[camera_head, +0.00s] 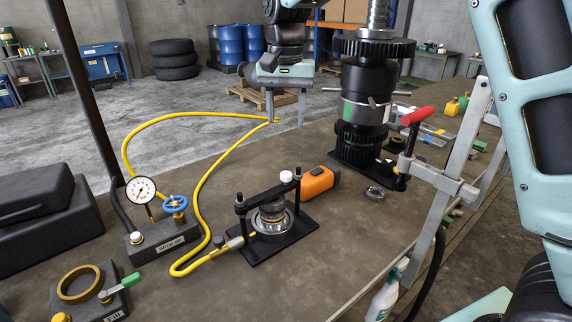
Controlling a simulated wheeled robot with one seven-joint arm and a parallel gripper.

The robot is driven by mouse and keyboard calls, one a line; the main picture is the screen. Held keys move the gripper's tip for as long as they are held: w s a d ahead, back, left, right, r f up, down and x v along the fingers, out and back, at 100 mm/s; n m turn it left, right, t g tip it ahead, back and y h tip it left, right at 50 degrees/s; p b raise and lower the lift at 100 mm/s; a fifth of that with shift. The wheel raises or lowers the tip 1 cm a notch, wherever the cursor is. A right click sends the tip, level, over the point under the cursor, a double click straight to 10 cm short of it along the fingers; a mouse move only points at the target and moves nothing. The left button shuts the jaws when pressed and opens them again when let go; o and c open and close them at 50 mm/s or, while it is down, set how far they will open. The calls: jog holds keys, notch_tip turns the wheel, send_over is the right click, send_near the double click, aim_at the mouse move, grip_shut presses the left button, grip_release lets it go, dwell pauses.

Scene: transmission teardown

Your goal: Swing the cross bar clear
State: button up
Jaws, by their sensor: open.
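The black cross bar (262,197) spans two upright posts of a small press fixture, above a round metal drum (271,213) on a black base plate (300,233). A white knob (286,176) stands by the bar's right end. The bar lies across the top of the drum; I cannot tell whether it touches it. My gripper (288,115) is open and empty, fingers pointing down, and appears above and beyond the fixture in the picture, clear of the bar.
A yellow hose (198,195) loops left of the fixture to a gauge block (165,240). An orange tape measure (319,181) sits close behind it. A tall dark gear stack (366,100) and a red-handled clamp (415,118) stand right.

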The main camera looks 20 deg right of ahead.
aim_at(286, 173)
notch_tip(286, 173, down, 15)
jog(key=p, duration=0.3)
jog(key=shift+r, duration=0.1)
grip_shut()
